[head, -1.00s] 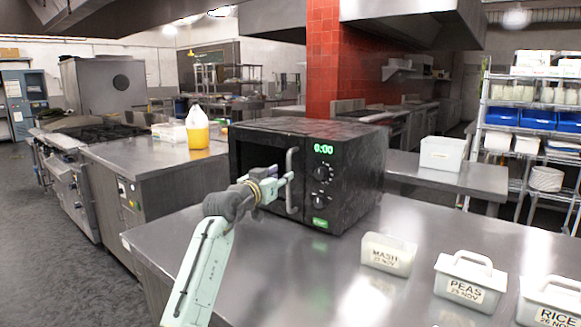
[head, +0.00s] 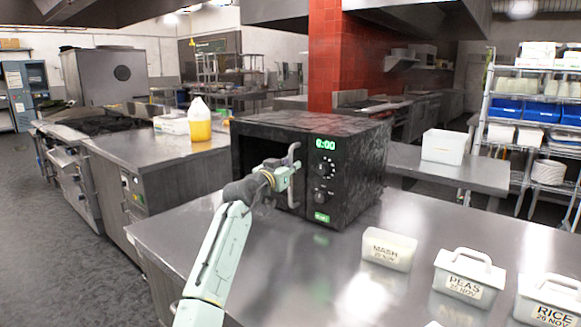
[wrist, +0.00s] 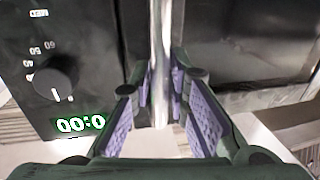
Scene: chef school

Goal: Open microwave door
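The black microwave (head: 345,185) stands on the steel counter, with its front turned toward the left and toward me. Its door looks closed. The upright metal handle (head: 293,152) is at the door's right edge, beside the control panel with a green 0:00 display. My gripper (head: 290,170) is at the handle, around its middle. In the wrist view, the picture is upside down; the handle (wrist: 161,50) runs between my two purple-padded fingertips (wrist: 162,88), which sit close on both sides of it. The fingers appear shut on it. The display (wrist: 80,124) is at the lower left there.
White tubs labelled MASH (head: 388,250), PEAS (head: 468,278) and RICE (head: 545,300) stand on the counter at right. A yellow-filled jug (head: 200,122) stands on the counter behind left. The floor left of the counter is clear.

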